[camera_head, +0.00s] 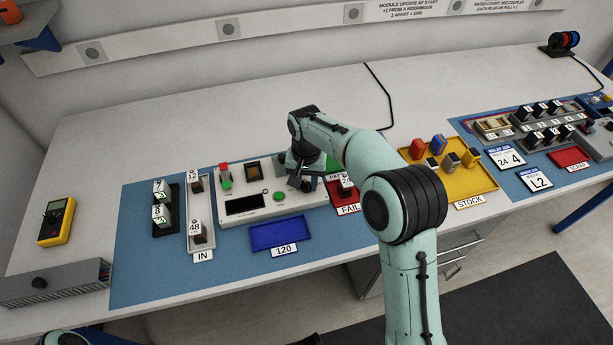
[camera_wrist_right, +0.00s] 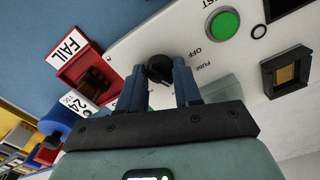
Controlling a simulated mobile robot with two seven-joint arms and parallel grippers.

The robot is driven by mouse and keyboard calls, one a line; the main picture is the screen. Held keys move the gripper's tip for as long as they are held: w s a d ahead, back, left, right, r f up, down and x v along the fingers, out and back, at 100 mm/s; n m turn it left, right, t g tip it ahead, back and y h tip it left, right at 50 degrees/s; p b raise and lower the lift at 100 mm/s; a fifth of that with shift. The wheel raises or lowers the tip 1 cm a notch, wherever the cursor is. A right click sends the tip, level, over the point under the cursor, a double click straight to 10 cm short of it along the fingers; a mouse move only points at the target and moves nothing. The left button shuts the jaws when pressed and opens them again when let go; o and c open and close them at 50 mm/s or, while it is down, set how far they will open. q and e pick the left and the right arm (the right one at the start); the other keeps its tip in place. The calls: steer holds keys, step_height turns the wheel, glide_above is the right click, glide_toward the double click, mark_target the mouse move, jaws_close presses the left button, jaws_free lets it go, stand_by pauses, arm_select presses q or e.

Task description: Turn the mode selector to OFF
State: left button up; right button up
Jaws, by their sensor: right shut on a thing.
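The white test panel (camera_head: 240,210) stands on the blue mat and carries the mode selector. My right gripper (camera_head: 300,183) reaches down to the panel's right part; my arm hides the selector in the head view. In the right wrist view, the selector is a round black knob (camera_wrist_right: 158,68) between the two blue fingertips of my right gripper (camera_wrist_right: 160,80), which is shut on it. The knob's pointer direction cannot be made out.
The red FAIL tray (camera_head: 347,208) is close to the gripper's right. The blue 120 tray (camera_head: 265,238) lies in front, the IN tray (camera_head: 200,247) at left, the yellow STOCK tray (camera_head: 473,187) at right.

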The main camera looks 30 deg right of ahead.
mark_target(307, 183)
steer(key=n+p, duration=0.1)
steer(key=n, duration=0.1)
steer(key=n+p, duration=0.1)
steer(key=n, duration=0.2)
steer(key=shift+r+n+p, duration=0.2)
steer(key=shift+n+p, duration=0.1)
arm_select(q)
steer(key=r, duration=0.1)
steer(key=w+r+p, duration=0.1)
steer(key=r, duration=0.1)
steer(key=w+r+p, duration=0.1)
steer(key=r, duration=0.1)
steer(key=shift+r, duration=0.2)
arm_select(e)
steer(key=n, duration=0.5)
steer(key=shift+n, duration=0.4)
steer(key=o, duration=1)
steer(key=shift+f, duration=0.1)
steer(key=shift+o, duration=0.2)
arm_select(q)
steer(key=shift+w+r+p, duration=0.25)
steer(key=shift+r+p, duration=0.15)
steer(key=shift+r, duration=0.1)
steer(key=shift+w+r+p, duration=0.25)
steer(key=shift+r+p, duration=0.15)
steer(key=shift+r, duration=0.05)
arm_select(e)
step_height(307, 183, up, 13)
steer(key=shift+r, duration=0.2)
